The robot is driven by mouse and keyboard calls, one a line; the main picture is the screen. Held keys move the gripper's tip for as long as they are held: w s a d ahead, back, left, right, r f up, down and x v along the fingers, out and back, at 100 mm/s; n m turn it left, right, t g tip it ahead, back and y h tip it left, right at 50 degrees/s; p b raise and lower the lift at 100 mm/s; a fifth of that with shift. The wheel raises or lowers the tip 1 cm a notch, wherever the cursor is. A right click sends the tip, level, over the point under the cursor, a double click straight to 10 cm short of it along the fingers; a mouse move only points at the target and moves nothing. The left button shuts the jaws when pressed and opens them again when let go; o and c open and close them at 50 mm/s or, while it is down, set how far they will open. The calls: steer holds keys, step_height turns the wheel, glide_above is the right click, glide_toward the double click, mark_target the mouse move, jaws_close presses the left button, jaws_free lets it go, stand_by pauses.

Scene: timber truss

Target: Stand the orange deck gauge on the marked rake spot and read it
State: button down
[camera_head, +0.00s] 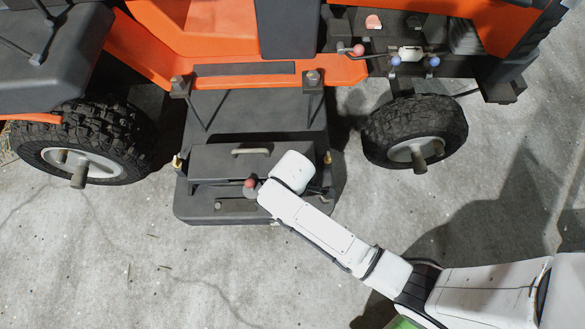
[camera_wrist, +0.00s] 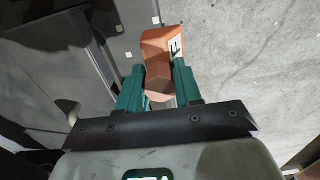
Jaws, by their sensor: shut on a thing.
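In the wrist view my gripper (camera_wrist: 159,70) has its two green fingers closed on either side of the orange deck gauge (camera_wrist: 158,48). The gauge is a faceted orange block with a dark letter, like an F, on a pale face. It sticks out beyond the fingertips over grey concrete and a dark surface. I cannot tell whether it touches anything below. I cannot make out the marked rake spot for certain.
The orange mower (camera_head: 210,30) stands on cracked concrete, with a left wheel (camera_head: 85,150) and right wheel (camera_head: 415,135) beside the deck. Small pale squares (camera_wrist: 128,55) show left of the gauge. The concrete in front is clear.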

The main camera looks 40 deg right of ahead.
steer(key=shift+w+d+f+b, duration=0.45)
steer(key=shift+w+f+b, duration=0.25)
steer(key=shift+f, duration=0.75)
steer(key=shift+w+d+f+b, duration=0.45)
steer(key=shift+f+b, duration=0.4)
steer(key=shift+f, duration=0.55)
steer(key=shift+w+d+f+b, duration=0.4)
steer(key=shift+w+f+b, duration=0.3)
steer(key=shift+f, duration=0.75)
steer(key=shift+s+f, duration=0.1)
steer(key=c, duration=0.8)
jaws_free()
steer(key=shift+o, duration=0.2)
step_height(320, 180, up, 12)
steer(key=p, duration=0.6)
